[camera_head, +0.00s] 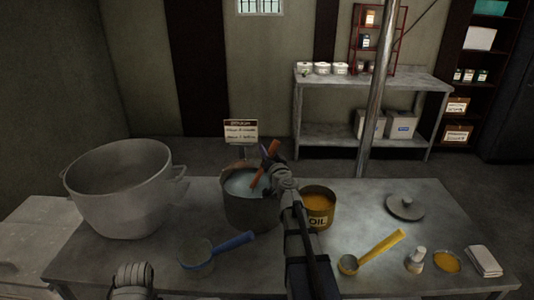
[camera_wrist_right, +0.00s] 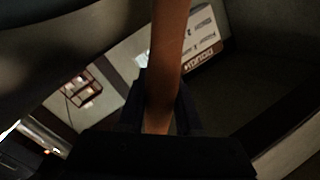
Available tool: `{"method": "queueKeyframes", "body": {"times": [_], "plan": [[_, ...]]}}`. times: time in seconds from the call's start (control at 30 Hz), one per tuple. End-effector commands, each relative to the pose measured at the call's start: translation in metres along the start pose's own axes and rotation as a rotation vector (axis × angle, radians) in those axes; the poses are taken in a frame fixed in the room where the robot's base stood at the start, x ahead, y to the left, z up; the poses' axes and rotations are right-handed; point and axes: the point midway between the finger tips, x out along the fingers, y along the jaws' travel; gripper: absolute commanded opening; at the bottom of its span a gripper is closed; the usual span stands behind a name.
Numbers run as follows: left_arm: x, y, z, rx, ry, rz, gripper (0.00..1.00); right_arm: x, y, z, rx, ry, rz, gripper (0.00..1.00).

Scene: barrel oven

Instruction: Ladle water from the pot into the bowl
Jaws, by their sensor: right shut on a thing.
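The pot (camera_head: 248,210) is a dark round vessel on the table, with pale bluish water (camera_head: 240,183) inside. My right gripper (camera_head: 270,165) is over the pot's right side, shut on the red-brown handle of a ladle (camera_head: 265,166). The handle slants down toward the water; the ladle's scoop is hidden. In the right wrist view the handle (camera_wrist_right: 168,60) runs up between the dark fingers. The bowl (camera_head: 125,205) seems to be the big grey metal vessel with side handles at the left. Part of my left arm shows at the bottom left; its gripper is out of sight.
A blue-handled ladle (camera_head: 205,257) lies in front of the pot. An oil tin (camera_head: 318,208) stands just right of it. A yellow-handled ladle (camera_head: 375,250), a lid (camera_head: 405,207), a small shaker (camera_head: 415,262) and a folded cloth (camera_head: 484,261) are at the right. A sign (camera_head: 241,130) stands behind the pot.

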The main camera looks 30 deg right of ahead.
Motion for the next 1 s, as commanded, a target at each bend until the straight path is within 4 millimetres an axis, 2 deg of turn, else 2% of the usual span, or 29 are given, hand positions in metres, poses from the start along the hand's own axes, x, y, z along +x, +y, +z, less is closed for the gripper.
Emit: {"method": "queueKeyframes", "body": {"times": [0.03, 0.2, 1.0], "plan": [[-0.011, -0.001, 0.001, 0.000, 0.000, 0.000, 0.50, 0.000, -0.006, -0.009, 0.002, 0.000, 0.000, 0.00], [-0.035, -0.003, 0.002, 0.000, 0.000, 0.000, 0.50, 0.000, -0.019, -0.029, 0.002, 0.000, 0.000, 0.00], [-0.137, -0.013, 0.008, 0.000, 0.000, 0.000, 0.50, 0.000, -0.077, -0.115, 0.002, 0.000, 0.000, 0.00]]}}
